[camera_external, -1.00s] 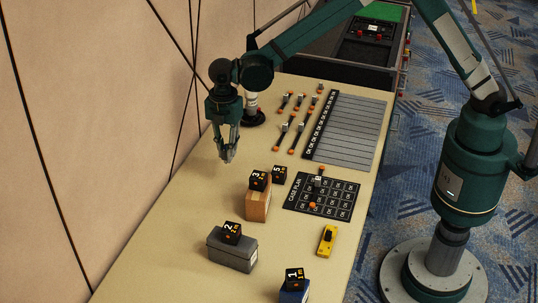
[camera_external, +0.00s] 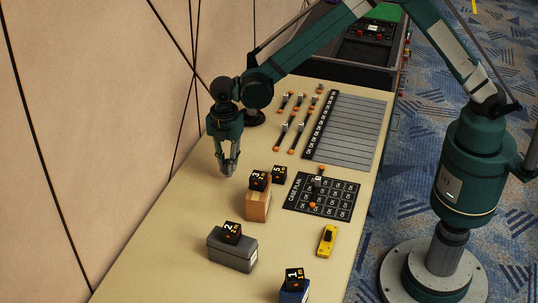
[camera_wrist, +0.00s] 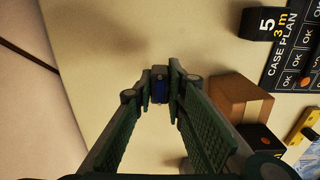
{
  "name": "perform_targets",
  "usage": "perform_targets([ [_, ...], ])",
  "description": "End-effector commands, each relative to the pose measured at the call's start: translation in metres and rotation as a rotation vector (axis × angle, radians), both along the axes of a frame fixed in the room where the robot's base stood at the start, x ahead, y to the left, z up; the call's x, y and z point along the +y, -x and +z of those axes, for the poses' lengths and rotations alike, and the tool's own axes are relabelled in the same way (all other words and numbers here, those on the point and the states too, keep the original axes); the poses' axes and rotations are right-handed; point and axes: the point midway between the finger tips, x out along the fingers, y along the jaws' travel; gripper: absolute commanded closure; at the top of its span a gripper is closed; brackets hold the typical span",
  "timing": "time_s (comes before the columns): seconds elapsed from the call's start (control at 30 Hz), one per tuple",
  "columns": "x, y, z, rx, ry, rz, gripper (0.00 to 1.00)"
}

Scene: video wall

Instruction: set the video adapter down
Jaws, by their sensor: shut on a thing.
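My gripper (camera_external: 230,172) points down over the bare left part of the table, left of the cardboard box. The fingers cover much of the piece. In the external view it is too small and hidden to make out. Whether it touches the tabletop cannot be told.
The cardboard box (camera_external: 257,208) carries a black block marked 3; another, marked 5 (camera_external: 280,175), is beside it. A grey box (camera_external: 231,250), a case plan board (camera_external: 345,202) and a yellow device (camera_external: 327,240) are nearby. The table (camera_external: 165,235) is clear left of these.

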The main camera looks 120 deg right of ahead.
Motion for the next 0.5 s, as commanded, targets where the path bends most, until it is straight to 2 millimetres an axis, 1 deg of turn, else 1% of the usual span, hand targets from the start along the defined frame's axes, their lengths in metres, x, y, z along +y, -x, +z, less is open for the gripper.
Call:
perform_targets([
  [0.13,0.0,0.0,-0.008,0.0,0.0,0.0,0.96],
  [0.3,0.0,0.0,-0.027,0.0,0.0,0.0,0.96],
  [0.4,0.0,0.0,-0.035,0.0,0.0,0.0,0.96],
  [0.5,0.0,0.0,-0.038,0.0,0.0,0.0,0.96],
])
